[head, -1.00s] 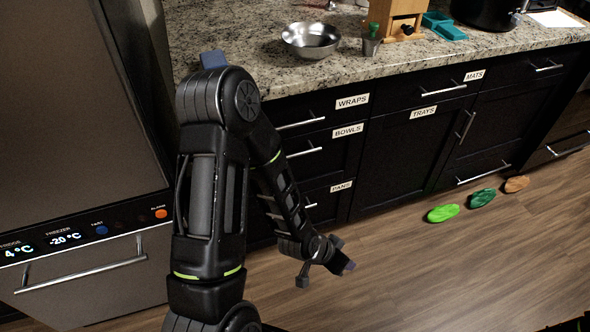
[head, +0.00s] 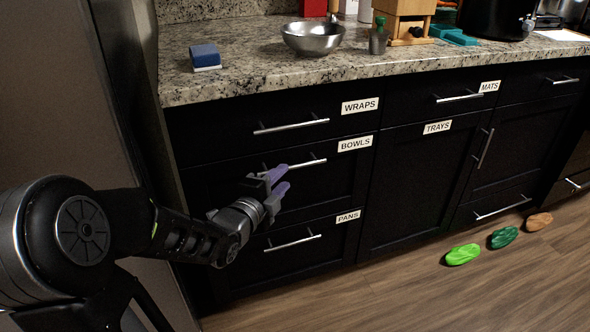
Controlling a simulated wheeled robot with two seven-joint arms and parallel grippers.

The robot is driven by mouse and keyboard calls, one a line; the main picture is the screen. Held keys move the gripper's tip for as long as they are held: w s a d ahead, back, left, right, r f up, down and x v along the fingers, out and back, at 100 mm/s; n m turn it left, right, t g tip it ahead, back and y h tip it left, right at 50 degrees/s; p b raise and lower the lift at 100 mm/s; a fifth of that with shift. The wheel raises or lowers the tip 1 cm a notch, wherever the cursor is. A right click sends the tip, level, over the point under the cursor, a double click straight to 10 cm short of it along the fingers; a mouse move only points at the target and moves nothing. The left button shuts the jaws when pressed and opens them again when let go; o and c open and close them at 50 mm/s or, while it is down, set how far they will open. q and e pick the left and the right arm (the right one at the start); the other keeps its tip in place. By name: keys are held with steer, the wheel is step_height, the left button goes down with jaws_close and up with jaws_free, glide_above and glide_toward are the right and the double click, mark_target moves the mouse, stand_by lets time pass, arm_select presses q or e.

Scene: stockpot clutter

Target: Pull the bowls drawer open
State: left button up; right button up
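The bowls drawer (head: 225,186) is a black drawer front, shut and flush with the cabinet, between the wraps and pans drawers. Its white BOWLS label (head: 355,144) is at its upper right. Its silver bar handle (head: 308,163) runs across the upper part. My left gripper (head: 283,179) is in front of this drawer, with two purple-tipped fingers apart and nothing seen between them. The upper finger overlaps the left part of the handle in the picture; whether it touches cannot be told. My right gripper is out of view.
The wraps drawer handle (head: 292,127) is above and the pans drawer handle (head: 293,243) below. A metal bowl (head: 313,40) and a blue sponge (head: 205,55) are on the granite counter (head: 240,75).

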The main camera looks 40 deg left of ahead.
mark_target(293, 168)
arm_select(q)
steer(key=b+x, duration=0.1)
steer(key=x, duration=0.7)
steer(key=shift+s, duration=0.1)
jaws_close()
stand_by(1.4)
